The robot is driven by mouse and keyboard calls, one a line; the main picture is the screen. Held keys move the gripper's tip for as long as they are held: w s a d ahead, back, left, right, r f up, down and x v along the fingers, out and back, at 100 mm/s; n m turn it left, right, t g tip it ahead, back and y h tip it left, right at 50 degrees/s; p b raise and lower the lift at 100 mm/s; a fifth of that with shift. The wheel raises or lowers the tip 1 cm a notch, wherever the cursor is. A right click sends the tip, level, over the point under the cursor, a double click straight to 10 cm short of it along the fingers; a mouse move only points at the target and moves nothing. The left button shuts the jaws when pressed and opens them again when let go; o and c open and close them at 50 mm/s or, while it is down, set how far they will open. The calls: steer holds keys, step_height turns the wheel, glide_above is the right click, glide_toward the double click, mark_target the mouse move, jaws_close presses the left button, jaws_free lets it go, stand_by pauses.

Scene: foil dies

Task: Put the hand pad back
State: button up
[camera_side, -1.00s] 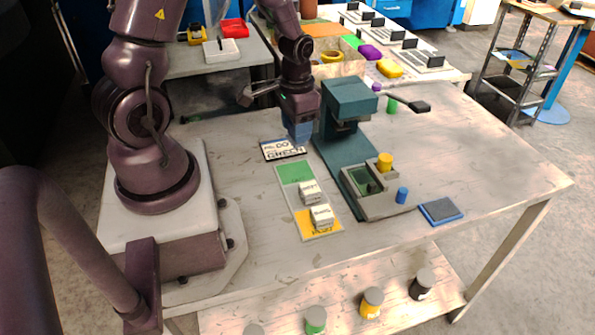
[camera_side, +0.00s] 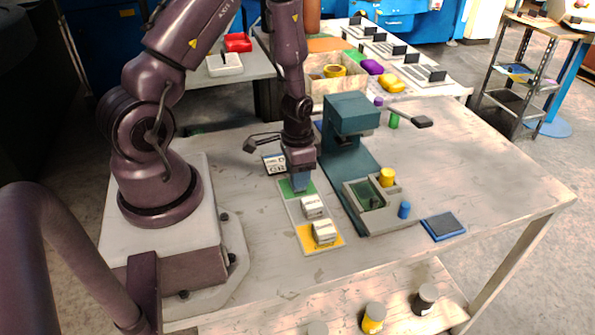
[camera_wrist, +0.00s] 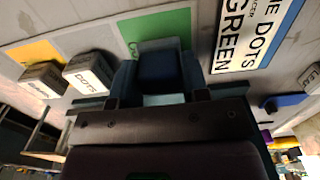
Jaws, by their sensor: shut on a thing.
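My gripper (camera_side: 300,186) points down over the green end of the strip (camera_side: 305,220). It is shut on a dark blue block (camera_wrist: 158,68), which shows between the fingers in the wrist view; its lower end is close to the green, and I cannot tell if it touches. A flat pad with a dark grey top and blue edge (camera_side: 443,226) lies on the table right of the press. Two pale lettered blocks stand on the strip: one mid-strip (camera_side: 312,206), one on yellow (camera_side: 324,233). The wrist view shows them at left, one reading DOTS (camera_wrist: 88,72).
A teal press (camera_side: 350,140) stands close right of my gripper, with a yellow knob (camera_side: 387,177) and blue cylinder (camera_side: 404,209) at its front. A lettered card (camera_side: 275,164) lies behind the strip; it reads DOTS and GREEN in the wrist view (camera_wrist: 254,35).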

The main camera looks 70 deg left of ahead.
steer(key=o, duration=0.9)
steer(key=shift+f, duration=0.15)
steer(key=d+r+t, duration=0.1)
steer(key=d+r, duration=0.3)
steer(key=r, duration=0.9)
steer(key=d+r+t, duration=0.2)
steer(key=d+r, duration=0.1)
steer(key=r, duration=0.9)
steer(key=s+d+r+t, duration=0.1)
steer(key=s+d+r, duration=0.3)
steer(key=r, duration=0.1)
steer(key=s+d+r+t, duration=0.1)
steer(key=s+d+r, duration=0.1)
steer(key=r, duration=0.1)
steer(key=shift+s+d+t, duration=0.25)
steer(key=shift+s+t, duration=0.05)
steer(key=shift+s, duration=0.05)
